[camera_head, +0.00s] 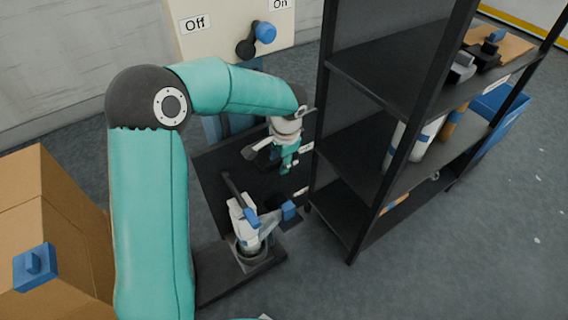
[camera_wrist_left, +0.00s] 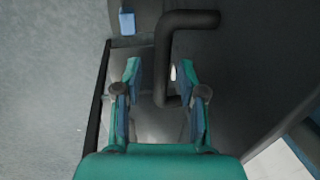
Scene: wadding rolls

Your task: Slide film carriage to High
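A dark upright panel (camera_head: 215,170) with small white labels at its right edge stands behind a dark base; the label words are too small to read. My left gripper (camera_head: 288,160) is in front of the panel's upper right part, near the upper label (camera_head: 307,147). In the left wrist view my left gripper (camera_wrist_left: 163,95) is open. A bent black handle (camera_wrist_left: 166,65) reaches down between its fingers, with gaps visible beside it. I cannot tell which part is the film carriage. A white and blue object (camera_head: 243,222) stands on the base below. My right gripper is not in view.
A black shelf (camera_head: 350,170) with rolls and small items stands close on the right. A cardboard box (camera_head: 60,220) with a blue-handled piece is at left. A panel with an Off label (camera_head: 195,24) and blue-knobbed lever (camera_head: 264,32) is behind. Open floor lies at right.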

